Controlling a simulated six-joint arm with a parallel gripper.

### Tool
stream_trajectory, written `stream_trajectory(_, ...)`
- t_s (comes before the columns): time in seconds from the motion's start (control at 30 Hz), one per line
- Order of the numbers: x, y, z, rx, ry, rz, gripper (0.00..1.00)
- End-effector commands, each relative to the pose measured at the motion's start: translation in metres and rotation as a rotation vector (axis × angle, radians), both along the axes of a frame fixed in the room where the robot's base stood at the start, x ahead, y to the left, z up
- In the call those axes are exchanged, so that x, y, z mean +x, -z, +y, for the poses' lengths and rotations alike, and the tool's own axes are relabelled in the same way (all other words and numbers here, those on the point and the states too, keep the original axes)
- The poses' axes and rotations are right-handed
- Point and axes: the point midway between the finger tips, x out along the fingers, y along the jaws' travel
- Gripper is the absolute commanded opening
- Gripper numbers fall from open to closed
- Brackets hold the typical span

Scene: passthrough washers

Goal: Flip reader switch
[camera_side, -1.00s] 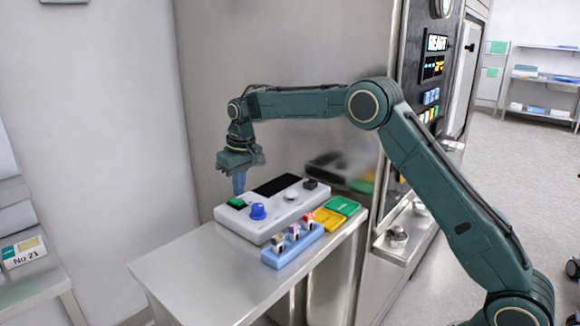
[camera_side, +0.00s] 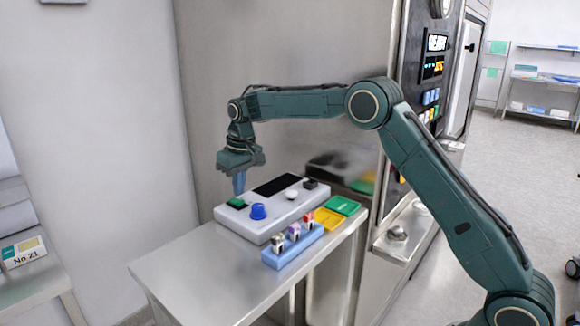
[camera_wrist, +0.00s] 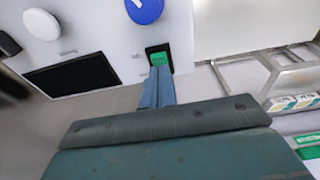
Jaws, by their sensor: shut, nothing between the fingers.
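The reader (camera_side: 275,222) is a white box on the steel table, with a dark screen, a blue knob (camera_side: 258,211), a white round button and a black part on top. Its green switch (camera_side: 236,202) sits in a dark recess at the left end. The switch also shows in the wrist view (camera_wrist: 158,58). My gripper (camera_side: 239,190) points down just above the switch, with its blue fingers shut and empty. In the wrist view the fingertips (camera_wrist: 157,72) are at the near edge of the green switch; I cannot tell whether they touch.
A blue rack (camera_side: 292,246) with several small vials stands in front of the reader. Yellow (camera_side: 329,219) and green (camera_side: 342,205) trays lie to its right. The table's front left (camera_side: 195,275) is clear. A steel cabinet wall stands close behind.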

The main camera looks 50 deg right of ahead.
Motion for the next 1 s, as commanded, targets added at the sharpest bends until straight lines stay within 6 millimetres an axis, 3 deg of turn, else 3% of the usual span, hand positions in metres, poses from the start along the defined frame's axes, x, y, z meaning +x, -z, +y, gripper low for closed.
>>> stream_trajectory(1.0,0.0001,0.0053,0.0,0.0,0.0,0.001,0.0)
